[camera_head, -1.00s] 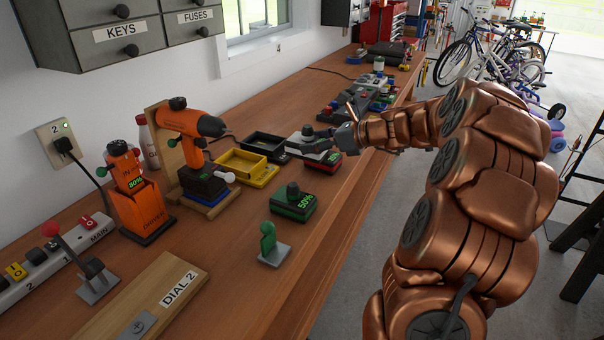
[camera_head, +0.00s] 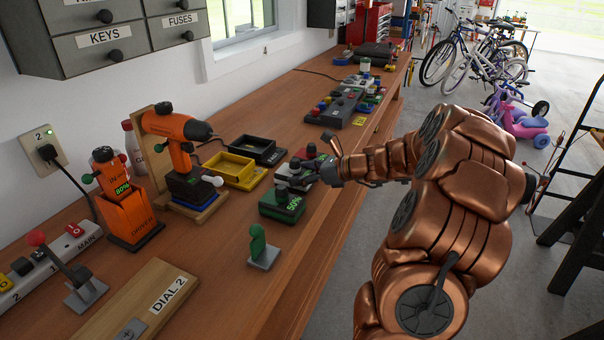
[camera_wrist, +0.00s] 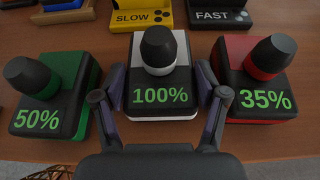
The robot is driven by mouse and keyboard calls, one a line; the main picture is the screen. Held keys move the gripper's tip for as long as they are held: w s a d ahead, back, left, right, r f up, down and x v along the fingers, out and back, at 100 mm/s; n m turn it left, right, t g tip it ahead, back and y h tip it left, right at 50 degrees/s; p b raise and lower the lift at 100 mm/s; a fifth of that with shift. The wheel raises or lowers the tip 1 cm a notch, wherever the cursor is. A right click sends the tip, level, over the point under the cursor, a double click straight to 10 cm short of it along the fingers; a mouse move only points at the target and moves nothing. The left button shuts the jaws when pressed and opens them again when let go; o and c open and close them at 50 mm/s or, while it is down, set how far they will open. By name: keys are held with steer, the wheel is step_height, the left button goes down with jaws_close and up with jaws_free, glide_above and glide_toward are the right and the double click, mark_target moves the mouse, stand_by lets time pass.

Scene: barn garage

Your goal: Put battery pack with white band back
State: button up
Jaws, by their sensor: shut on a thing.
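The battery pack with the white band (camera_wrist: 160,85) reads 100% and sits between my gripper's fingers (camera_wrist: 160,112) in the wrist view. My gripper is shut on it by its sides. In the head view my gripper (camera_head: 318,172) is over the bench, and the pack (camera_head: 291,180) is partly hidden there. The green-banded pack (camera_wrist: 52,95) reads 50% and stands to its left in the wrist view. The red-banded pack (camera_wrist: 256,85) reads 35% and stands to its right. The held pack is level between them; whether it touches the bench is unclear.
The yellow SLOW tray (camera_head: 231,170) and black FAST tray (camera_head: 256,149) lie behind the packs. An orange drill (camera_head: 177,140) stands on a wooden holder, an orange driver (camera_head: 124,200) beside it. A green-handled switch (camera_head: 262,248) is nearer. Bare bench lies around it.

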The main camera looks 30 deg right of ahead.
steer(key=shift+f, duration=0.1)
steer(key=o, duration=1.6)
steer(key=shift+o, duration=0.2)
steer(key=shift+s+d+r, duration=0.15)
steer(key=shift+r, duration=0.05)
steer(key=b+v, duration=0.1)
steer(key=v, duration=1)
steer(key=shift+s, duration=0.25)
steer(key=shift+r, duration=0.1)
